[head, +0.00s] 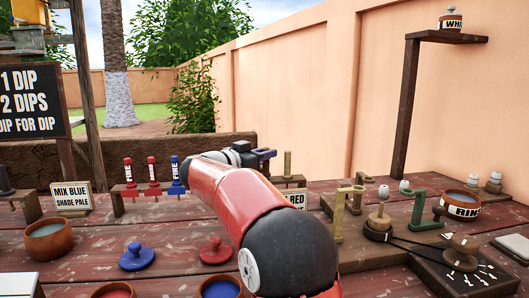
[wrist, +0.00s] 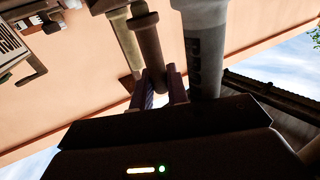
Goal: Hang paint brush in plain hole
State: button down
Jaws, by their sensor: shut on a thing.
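My gripper (head: 267,154) shows in the head view past the bend of my red arm, above the rear of the table. In the wrist view my gripper (wrist: 162,92) is shut on a dark brown round handle (wrist: 148,42), which appears to be the paint brush. A beige post-like piece (wrist: 122,42) is close on one side of it and a thick grey cylinder with dark lettering (wrist: 203,45) on the other. The brush's bristles and the plain hole cannot be made out. My arm hides part of the rack in the head view.
A rack (head: 143,191) holds red and blue lettered brushes. Signs read "MIX BLUE SHADE PALE" (head: 71,196) and "RED" (head: 296,200). Paint bowls (head: 48,241), lids (head: 136,257), and a dark board (head: 465,275) stand on the table. A tall wooden post (head: 405,110) rises at the right.

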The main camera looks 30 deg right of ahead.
jog(key=shift+f, duration=0.4)
dwell(0.3)
jog(key=c, duration=0.8)
grip_release()
jog(key=shift+r, duration=3.8)
